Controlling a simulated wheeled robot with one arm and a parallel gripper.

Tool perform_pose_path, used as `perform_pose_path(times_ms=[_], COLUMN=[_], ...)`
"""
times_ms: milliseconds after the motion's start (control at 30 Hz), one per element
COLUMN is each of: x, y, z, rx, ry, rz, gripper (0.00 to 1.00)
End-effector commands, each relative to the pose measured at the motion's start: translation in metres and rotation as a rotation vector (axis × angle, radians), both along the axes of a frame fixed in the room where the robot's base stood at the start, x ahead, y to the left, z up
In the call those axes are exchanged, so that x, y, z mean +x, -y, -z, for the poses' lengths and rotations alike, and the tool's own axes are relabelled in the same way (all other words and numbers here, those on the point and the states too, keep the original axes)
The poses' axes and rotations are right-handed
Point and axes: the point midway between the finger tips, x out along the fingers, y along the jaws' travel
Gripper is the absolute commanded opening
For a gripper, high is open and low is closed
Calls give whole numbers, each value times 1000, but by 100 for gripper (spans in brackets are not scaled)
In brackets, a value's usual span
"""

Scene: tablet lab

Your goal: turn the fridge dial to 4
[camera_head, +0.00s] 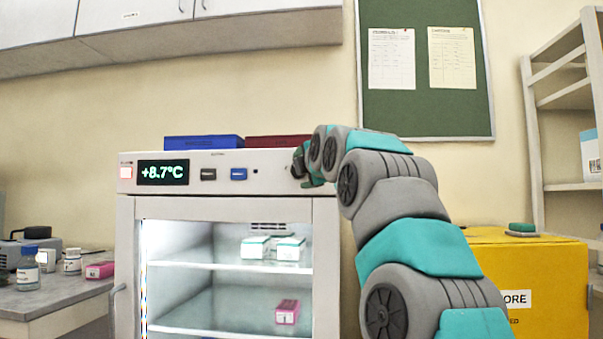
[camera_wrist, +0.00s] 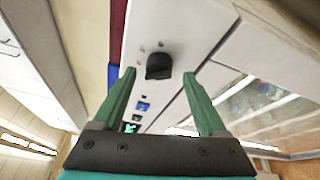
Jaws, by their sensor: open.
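The fridge (camera_head: 125,240) is white with a glass door. Its top panel has a display (camera_head: 163,172) reading +8.7°C. The dial (camera_wrist: 158,66) is a dark knob on the panel in the wrist view, with small marks around it. My gripper (camera_wrist: 159,75) is open, its two green fingers on either side of the dial in that view, with gaps visible. I cannot tell how far the fingertips are from the panel. In the head view my gripper (camera_head: 306,174) is at the panel's right end and largely hides the dial. The dial's setting is not legible.
A black switch (camera_head: 208,174) and a blue switch (camera_head: 239,174) sit on the panel. A blue box (camera_head: 203,142) and a dark red box (camera_head: 278,141) lie on the fridge top. A yellow cabinet (camera_head: 545,275) stands to the right, a counter (camera_head: 50,302) with bottles to the left.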

Motion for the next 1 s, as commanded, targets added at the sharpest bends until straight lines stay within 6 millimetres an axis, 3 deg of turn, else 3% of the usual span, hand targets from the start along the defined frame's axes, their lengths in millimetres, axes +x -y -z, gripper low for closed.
perform_pose_path(times_ms=[500, 900, 1000], x=[-53, -57, -57], y=[18, 20, 29], z=[0, -1, -6], rx=[-2, -2, -7], ry=[-2, 0, 23], rz=[1, 2, 29], gripper=[75, 75, 75])
